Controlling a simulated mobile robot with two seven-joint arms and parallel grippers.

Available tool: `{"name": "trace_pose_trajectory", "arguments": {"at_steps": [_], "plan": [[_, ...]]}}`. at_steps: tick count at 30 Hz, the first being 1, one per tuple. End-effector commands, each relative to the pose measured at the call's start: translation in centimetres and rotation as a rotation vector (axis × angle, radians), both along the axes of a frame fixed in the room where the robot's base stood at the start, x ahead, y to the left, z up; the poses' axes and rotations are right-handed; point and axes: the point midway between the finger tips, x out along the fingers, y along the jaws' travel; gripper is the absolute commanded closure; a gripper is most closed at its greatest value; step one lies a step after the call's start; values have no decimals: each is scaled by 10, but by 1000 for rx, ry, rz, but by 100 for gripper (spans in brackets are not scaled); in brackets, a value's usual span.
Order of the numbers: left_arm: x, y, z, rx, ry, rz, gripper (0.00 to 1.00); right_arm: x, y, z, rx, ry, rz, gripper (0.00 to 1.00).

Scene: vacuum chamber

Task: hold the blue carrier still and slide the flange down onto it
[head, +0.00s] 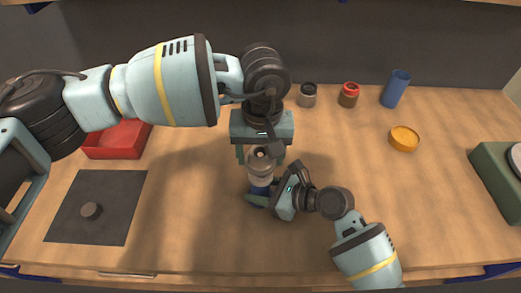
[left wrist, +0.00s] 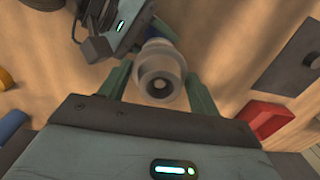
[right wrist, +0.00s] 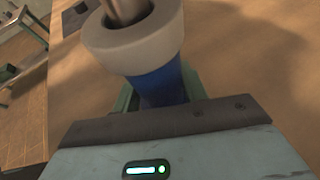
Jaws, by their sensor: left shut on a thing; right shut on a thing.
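The flange (head: 261,160) is a stepped grey metal piece with a hole in its top, upright between my left gripper's fingers. It also shows in the left wrist view (left wrist: 160,75). My left gripper (head: 260,157) is shut on it from above and behind. The blue carrier (right wrist: 158,86) stands directly below, and my right gripper (head: 261,195) is shut around it. A pale thick ring (right wrist: 135,42) surrounds the carrier's top, with a metal stem inside its opening. I cannot tell whether the ring belongs to the flange or carrier, or how deep the stem sits.
A red tray (head: 117,140) and a dark mat (head: 110,222) with a small round piece lie left. Behind are a grey jar (head: 307,95), a red-topped jar (head: 349,95) and a blue cup (head: 395,89). An orange dish (head: 404,139) and a green device (head: 494,172) are right.

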Motion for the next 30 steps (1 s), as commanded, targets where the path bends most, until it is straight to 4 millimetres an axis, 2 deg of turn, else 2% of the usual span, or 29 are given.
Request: {"name": "trace_pose_trajectory", "arguments": {"at_steps": [9,10,15,21,24,30], "plan": [[0,0,-1,-1,0,0,68,-1,0,-1,-2,2,1,78],[0,0,-1,-1,-1,0,35,-1,0,-1,-2,2,1,78],[0,0,-1,0,0,0,12,-1,0,-1,-2,2,1,78],[0,0,-2,-1,0,-1,12,-1,0,-1,-2,2,1,78],[0,-1,-2,-2,0,-1,0,-1,0,-1,-2,2,2,78],[-1,-2,-2,-5,1,-3,0,-1,1,-1,-2,1,3,78]]}}
